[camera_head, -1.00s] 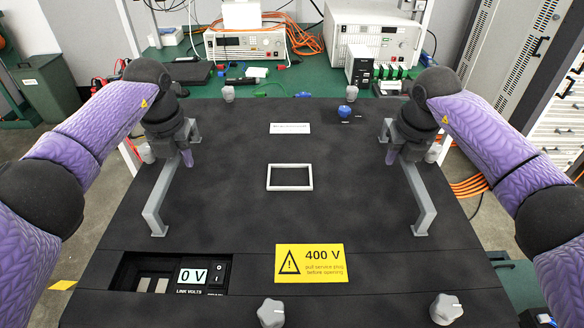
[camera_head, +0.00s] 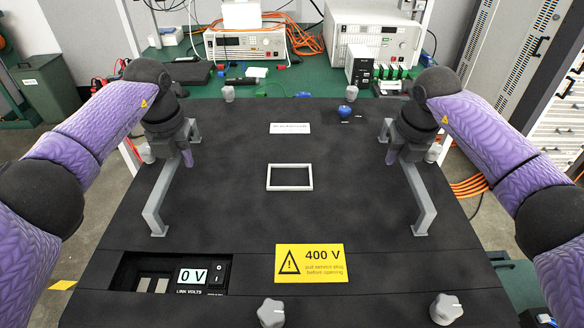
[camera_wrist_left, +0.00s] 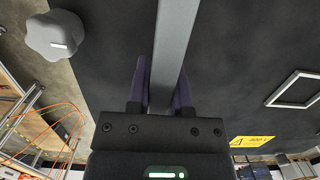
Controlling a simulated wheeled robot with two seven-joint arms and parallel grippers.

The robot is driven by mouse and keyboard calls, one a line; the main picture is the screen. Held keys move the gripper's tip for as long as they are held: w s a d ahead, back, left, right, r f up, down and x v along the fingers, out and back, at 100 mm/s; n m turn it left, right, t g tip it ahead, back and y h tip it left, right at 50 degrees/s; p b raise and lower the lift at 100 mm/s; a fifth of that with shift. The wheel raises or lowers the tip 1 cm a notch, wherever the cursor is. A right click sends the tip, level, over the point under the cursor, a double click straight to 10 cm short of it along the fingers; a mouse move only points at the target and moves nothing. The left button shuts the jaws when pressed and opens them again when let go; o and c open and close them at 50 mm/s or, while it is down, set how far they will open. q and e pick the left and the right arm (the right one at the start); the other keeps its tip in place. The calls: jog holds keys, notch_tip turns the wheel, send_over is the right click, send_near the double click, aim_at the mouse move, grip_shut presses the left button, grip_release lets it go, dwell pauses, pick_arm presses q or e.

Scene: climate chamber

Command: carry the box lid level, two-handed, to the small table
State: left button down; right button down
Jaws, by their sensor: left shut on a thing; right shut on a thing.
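The box lid (camera_head: 290,225) is a wide black panel that fills the middle of the head view, with a grey bar handle on each side. My left gripper (camera_head: 188,158) is shut on the left handle (camera_head: 160,195), near its far end. In the left wrist view my left gripper's fingers (camera_wrist_left: 160,92) sit on both sides of the grey handle bar (camera_wrist_left: 174,45). My right gripper (camera_head: 391,157) is shut on the right handle (camera_head: 418,198), also near its far end. The lid looks level. I cannot make out the small table.
A yellow 400 V label (camera_head: 310,263) and a white frame (camera_head: 290,177) are on the lid. A display (camera_head: 193,276) at the front left reads 0 V. Several grey knobs (camera_head: 271,312) stand around the edge. A green bench (camera_head: 270,84) with instruments is behind, a grey cabinet (camera_head: 515,55) right.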

pick_arm(q)
jog(key=shift+w+r, duration=0.1)
jog(key=shift+r, duration=0.05)
pick_arm(e)
jog(key=shift+w+r, duration=0.1)
jog(key=shift+r, duration=0.1)
